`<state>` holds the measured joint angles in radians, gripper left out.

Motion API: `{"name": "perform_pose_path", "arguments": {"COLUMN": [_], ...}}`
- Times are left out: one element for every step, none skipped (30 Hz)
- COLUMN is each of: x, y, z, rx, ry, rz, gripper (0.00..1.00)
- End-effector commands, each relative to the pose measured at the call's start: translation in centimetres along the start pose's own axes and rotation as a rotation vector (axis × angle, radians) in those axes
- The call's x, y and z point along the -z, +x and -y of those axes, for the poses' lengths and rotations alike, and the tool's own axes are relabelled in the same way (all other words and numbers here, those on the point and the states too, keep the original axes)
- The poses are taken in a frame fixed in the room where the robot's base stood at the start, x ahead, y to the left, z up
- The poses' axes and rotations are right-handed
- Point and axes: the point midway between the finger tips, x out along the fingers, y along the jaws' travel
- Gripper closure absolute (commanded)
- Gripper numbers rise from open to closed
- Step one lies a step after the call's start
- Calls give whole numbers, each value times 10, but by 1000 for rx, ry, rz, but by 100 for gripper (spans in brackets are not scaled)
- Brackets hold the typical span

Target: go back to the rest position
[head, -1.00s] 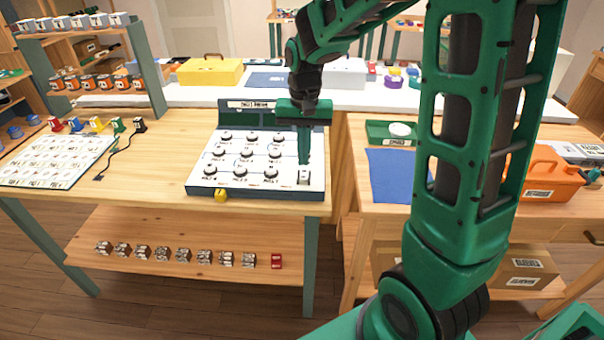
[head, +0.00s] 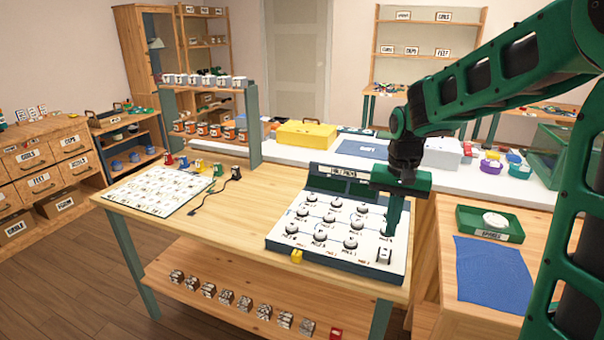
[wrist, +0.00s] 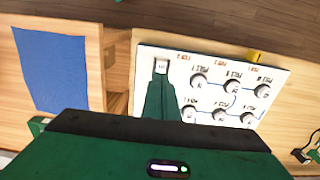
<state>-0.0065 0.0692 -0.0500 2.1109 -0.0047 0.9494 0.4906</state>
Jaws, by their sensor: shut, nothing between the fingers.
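My gripper (head: 389,232) is shut and empty, pointing down at the right side of the dial panel (head: 290,240). In the wrist view its closed fingers (wrist: 161,82) lie just short of a white switch (wrist: 161,66) at the panel's corner. The switch also shows in the head view (head: 384,255), just below the fingertips. I cannot tell whether the fingertips touch it. The panel is white with several dark round knobs and a dark blue upright back board. My gripper hides part of the panel's right side.
A blue cloth (head: 490,274) and a green tray (head: 488,222) lie on the table to the right. A label sheet (head: 155,190) and small coloured plugs are on the left. A yellow box (head: 306,134) stands behind. A lower shelf (head: 225,285) holds several small blocks.

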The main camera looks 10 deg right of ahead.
Motion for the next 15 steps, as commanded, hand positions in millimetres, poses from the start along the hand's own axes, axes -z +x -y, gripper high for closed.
{"name": "perform_pose_path", "arguments": {"x": [-3, -6, -10, -15, -20, -28, -35, -42, -53, -61, -69, -81, -90, -99, -112], "y": [-3, -5, -8, -10, -13, -16, -19, -21, -23, -24, -25, -26, -26, -25, -25], "z": [-8, -15, -26, -35, -45, -61, -73, -85, -100, -111, -122, -136, -145, -155, -166], "rx": [-1, -2, -5, -6, -8, -11, -12, -14, -16, -16, -17, -17, -16, -15, -14], "ry": [5, 7, 9, 12, 13, 16, 19, 21, 23, 24, 26, 28, 29, 30, 31], "rz": [-2, -4, -6, -8, -10, -11, -12, -13, -12, -12, -13, -12, -10, -8, -7], "gripper": [100, 100, 100, 100, 100, 100, 100, 100, 100, 100, 100, 100, 100, 100, 100]}}
